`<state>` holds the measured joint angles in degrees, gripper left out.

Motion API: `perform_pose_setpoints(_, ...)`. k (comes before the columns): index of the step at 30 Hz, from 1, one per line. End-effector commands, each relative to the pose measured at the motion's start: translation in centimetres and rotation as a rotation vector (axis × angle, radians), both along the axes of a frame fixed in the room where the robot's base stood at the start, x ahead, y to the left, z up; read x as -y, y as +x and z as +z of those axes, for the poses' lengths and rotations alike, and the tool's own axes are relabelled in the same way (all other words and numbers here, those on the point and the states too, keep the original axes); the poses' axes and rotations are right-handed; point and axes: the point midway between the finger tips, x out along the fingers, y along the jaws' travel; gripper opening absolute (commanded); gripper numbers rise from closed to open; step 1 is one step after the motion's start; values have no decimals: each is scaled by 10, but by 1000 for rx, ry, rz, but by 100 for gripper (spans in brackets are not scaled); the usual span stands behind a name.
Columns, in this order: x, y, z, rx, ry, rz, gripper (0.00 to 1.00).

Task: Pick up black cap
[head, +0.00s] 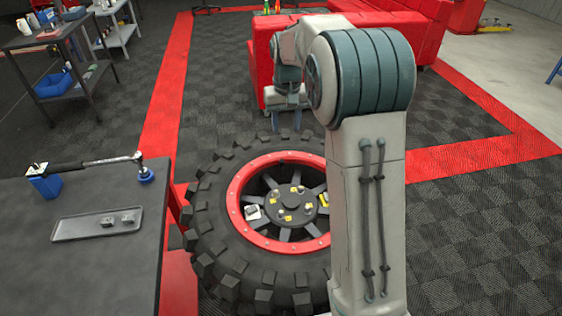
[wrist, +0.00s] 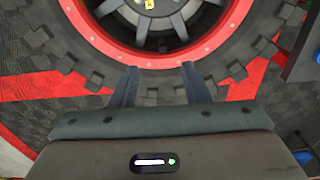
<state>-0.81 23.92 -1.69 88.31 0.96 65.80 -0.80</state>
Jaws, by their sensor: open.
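A round black cap-like hub piece (head: 291,203) sits at the middle of the wheel, with small yellow-marked parts around it. I cannot tell for sure that it is the black cap. The wheel has a red rim (head: 240,222) and a knobby black tyre (head: 215,262), and lies face up. My gripper (head: 286,128) is open and empty, pointing down above the tyre's far edge, apart from the hub. In the wrist view its two fingers (wrist: 160,80) stand apart in front of the red rim. The hub is cut off at that view's top. My arm hides the wheel's right side.
A dark table (head: 100,265) at left holds a tray (head: 70,228) with two small grey pieces, a long wrench (head: 100,161) and a blue box (head: 46,186). A red cabinet (head: 262,65) stands behind my gripper. Checkered floor is open at right.

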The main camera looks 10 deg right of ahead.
Motion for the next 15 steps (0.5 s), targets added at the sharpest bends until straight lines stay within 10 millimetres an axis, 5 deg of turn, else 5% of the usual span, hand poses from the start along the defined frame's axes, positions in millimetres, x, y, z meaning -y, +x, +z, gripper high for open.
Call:
perform_pose_setpoints(6,0,35,-25,-29,-2,4,42)
perform_pose_setpoints(15,0,42,-59,-40,-3,5,42)
